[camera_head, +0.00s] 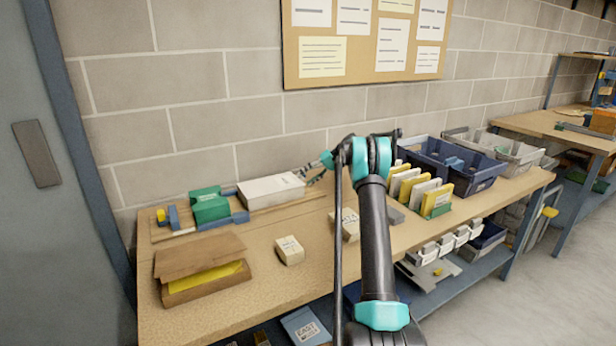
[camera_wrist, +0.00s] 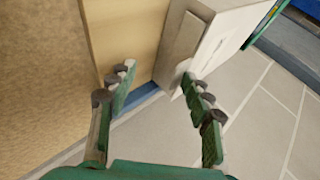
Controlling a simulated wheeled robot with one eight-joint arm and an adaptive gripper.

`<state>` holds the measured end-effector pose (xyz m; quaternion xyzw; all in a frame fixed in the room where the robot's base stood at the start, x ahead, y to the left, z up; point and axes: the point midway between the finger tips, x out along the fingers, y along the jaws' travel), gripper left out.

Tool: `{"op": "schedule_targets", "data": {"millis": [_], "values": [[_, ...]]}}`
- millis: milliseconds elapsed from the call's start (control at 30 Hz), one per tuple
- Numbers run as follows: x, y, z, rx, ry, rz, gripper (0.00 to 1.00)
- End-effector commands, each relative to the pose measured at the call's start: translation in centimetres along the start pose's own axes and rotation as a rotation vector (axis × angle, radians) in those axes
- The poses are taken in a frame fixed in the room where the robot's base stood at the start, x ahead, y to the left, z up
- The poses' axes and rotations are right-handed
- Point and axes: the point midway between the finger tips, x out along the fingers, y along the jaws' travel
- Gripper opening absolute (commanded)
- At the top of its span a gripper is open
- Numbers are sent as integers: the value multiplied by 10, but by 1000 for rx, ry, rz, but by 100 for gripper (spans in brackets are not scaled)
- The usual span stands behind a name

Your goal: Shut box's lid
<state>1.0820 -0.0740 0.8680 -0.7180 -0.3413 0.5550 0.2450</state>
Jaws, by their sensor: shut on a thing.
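A brown cardboard box (camera_head: 205,284) stands at the front left of the bench. Its lid (camera_head: 198,256) is raised at a slant, and yellow contents show in the gap. A white box (camera_head: 270,191) lies further back by the wall. My gripper (camera_head: 318,172) is at the right end of this white box, well away from the cardboard box. In the wrist view my gripper (camera_wrist: 158,78) has its fingers around the near end of a pale block with a white side (camera_wrist: 222,38), which looks like the white box. The exact contact is hard to see.
A green item (camera_head: 208,206) stands left of the white box. A small beige box (camera_head: 289,250) lies mid-bench. Yellow and white files (camera_head: 420,190) and a dark blue bin (camera_head: 452,163) stand to the right. Bare bench surrounds the small box.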

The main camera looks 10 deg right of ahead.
Motion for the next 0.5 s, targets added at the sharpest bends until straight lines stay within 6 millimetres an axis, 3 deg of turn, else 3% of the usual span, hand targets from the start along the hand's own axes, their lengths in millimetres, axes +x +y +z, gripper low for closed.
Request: {"op": "schedule_targets", "data": {"millis": [333,400,467,500], "values": [[1,3,1,-2,-4,8,27],[-7,3,1,-1,-3,9,23],[-17,3,1,0,-2,9,12],[-24,3,1,1,-1,9,12]]}}
